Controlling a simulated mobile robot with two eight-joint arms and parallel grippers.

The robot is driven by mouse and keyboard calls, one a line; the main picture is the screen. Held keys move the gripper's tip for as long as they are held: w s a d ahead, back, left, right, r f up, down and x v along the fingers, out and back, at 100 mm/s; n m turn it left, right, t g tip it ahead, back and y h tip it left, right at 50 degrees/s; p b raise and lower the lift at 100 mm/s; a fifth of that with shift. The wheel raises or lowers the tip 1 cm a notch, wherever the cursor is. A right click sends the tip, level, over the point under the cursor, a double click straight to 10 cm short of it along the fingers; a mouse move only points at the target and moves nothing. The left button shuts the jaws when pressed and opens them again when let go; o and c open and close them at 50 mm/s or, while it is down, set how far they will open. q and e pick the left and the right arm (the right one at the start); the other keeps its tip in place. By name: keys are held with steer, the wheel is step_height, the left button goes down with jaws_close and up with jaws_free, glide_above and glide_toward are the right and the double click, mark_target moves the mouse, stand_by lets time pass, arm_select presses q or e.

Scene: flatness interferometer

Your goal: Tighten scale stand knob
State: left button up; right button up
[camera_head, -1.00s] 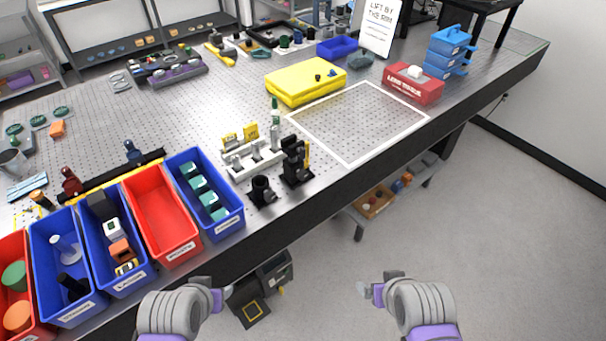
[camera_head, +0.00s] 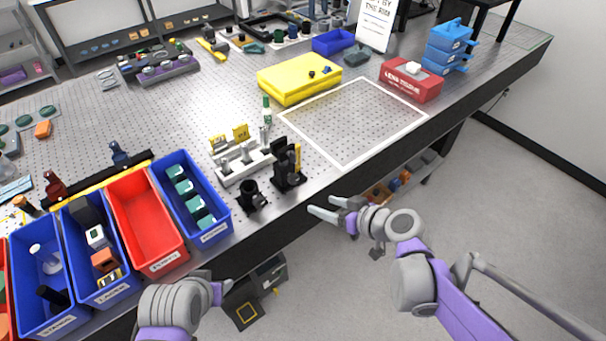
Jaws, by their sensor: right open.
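A black upright stand with a yellow strip (camera_head: 287,170) is near the table's front edge, and I take it to be the scale stand. Its knob is too small to make out clearly. My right gripper (camera_head: 326,206) is open and empty, just off the front edge. It is to the right of and below the stand in the picture, apart from it, with its fingers pointing left. My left gripper (camera_head: 226,287) is at the bottom, off the table's front edge. Its jaws are mostly hidden, so I cannot tell whether they are open.
A short black holder (camera_head: 252,200) stands left of the stand. A white rack (camera_head: 245,164) is behind it. Blue (camera_head: 218,230) and red (camera_head: 167,262) bins line the front left. A white-outlined area (camera_head: 350,163) to the right is clear. A yellow case (camera_head: 298,83) lies farther back.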

mark_target(296, 180)
steer(key=shift+n+t+y, duration=0.4)
steer(key=shift+t+y, duration=0.2)
steer(key=x, duration=0.4)
steer(key=w+r+x, duration=0.1)
steer(key=x, duration=0.3)
steer(key=d+x, duration=0.1)
steer(key=x, duration=0.3)
steer(key=shift+w+a, duration=0.15)
steer(key=shift+w, duration=0.55)
steer(key=shift+r, duration=0.1)
jaws_close()
